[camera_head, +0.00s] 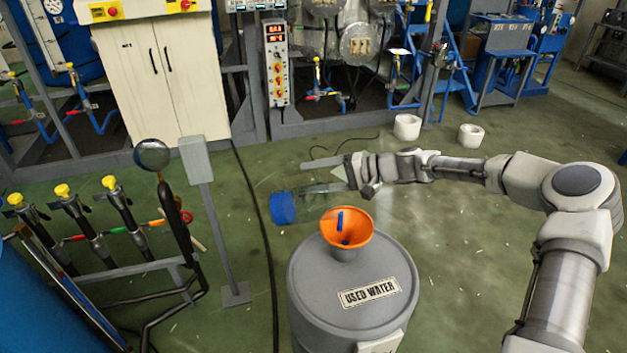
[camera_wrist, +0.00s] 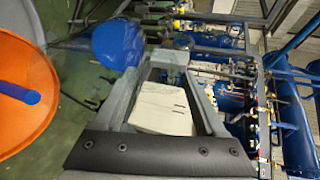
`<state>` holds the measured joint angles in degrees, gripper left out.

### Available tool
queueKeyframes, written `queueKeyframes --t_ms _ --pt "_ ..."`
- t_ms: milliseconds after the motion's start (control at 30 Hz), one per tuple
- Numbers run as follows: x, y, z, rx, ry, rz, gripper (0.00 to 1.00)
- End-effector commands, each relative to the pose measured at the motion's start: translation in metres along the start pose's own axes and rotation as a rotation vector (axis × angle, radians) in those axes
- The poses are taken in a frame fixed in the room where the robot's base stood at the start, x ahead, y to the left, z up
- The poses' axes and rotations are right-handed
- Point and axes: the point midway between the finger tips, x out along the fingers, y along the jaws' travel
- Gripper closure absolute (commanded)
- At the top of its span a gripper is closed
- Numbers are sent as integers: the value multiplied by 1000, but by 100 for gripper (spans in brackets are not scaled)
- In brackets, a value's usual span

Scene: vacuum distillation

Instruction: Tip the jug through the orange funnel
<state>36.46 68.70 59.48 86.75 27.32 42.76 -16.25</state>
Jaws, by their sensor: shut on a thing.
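The jug (camera_head: 283,207) shows a blue end and a clear, hard-to-see body, and it lies about sideways in the air. My gripper (camera_head: 347,174) is shut on the jug at the right; the exact grip is hard to make out. The orange funnel (camera_head: 345,228) stands on a grey drum (camera_head: 330,290) marked USED WATER, with a blue stick-like piece inside it. The jug's blue end is up and left of the funnel in the head view. In the wrist view the blue end (camera_wrist: 118,43) shows beyond my gripper (camera_wrist: 172,68), with the funnel (camera_wrist: 25,90) at the left edge.
A post with a grey box (camera_head: 197,160) and a pipe rack with yellow-topped valves (camera_head: 90,215) stand left of the drum. A cream cabinet (camera_head: 160,75) and a control panel (camera_head: 276,62) are behind. Two white pots (camera_head: 407,126) stand on open green floor.

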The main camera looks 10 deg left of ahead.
Motion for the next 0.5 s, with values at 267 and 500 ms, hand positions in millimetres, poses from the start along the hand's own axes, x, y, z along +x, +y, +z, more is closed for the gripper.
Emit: queueKeyframes --t_ms 267,500 --pt "-7 1 -1 7 -5 -64 100" --pt "-14 1 -2 13 -11 -120 100"
